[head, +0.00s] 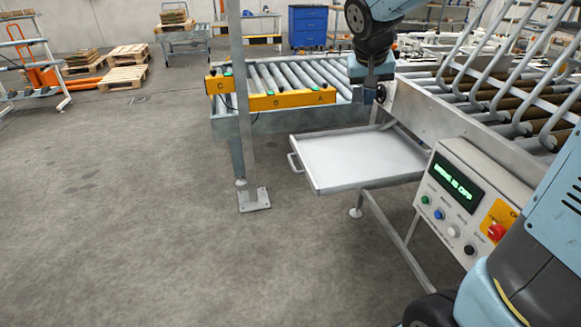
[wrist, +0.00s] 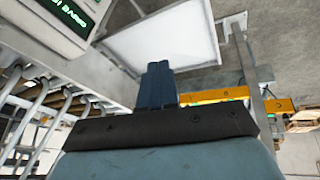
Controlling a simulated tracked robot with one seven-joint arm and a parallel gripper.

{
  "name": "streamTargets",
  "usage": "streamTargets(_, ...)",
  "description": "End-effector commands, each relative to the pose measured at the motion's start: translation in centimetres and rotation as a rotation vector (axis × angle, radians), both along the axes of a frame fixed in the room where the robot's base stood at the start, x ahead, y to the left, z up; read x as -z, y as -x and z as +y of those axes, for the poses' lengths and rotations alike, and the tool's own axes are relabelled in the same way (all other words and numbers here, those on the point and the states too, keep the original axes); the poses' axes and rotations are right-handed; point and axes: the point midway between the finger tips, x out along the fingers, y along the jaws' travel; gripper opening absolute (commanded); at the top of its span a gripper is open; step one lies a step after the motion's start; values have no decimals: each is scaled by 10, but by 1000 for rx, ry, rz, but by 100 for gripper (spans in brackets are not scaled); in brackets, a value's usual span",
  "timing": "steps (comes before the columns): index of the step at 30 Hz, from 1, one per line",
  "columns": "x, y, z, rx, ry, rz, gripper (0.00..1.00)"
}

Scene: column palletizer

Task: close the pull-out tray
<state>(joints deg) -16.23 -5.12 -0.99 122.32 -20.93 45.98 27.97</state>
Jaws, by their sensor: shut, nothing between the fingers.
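The pull-out tray (head: 357,160) is a shallow white tray with a metal rim. It stands out to the left from under the roller conveyor frame, with a small handle (head: 294,162) on its left side. The tray also shows upside down at the top of the wrist view (wrist: 165,40). My gripper (head: 368,95) is above and behind the tray in the head view, near the yellow panel. In the wrist view my gripper's fingers (wrist: 158,70) are together and empty, with the tray beyond them. I see no contact with the tray.
A control box (head: 466,205) with a lit display and buttons is right of the tray. A metal post (head: 240,110) stands to the left. A roller conveyor (head: 290,80) with a yellow lettered panel (head: 291,99) lies behind.

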Motion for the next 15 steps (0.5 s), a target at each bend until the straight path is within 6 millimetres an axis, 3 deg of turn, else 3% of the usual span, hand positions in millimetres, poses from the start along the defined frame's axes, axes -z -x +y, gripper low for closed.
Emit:
streamTargets(6,39,-61,42,-15,52,9,0)
streamTargets(15,109,-129,109,-42,122,1,0)
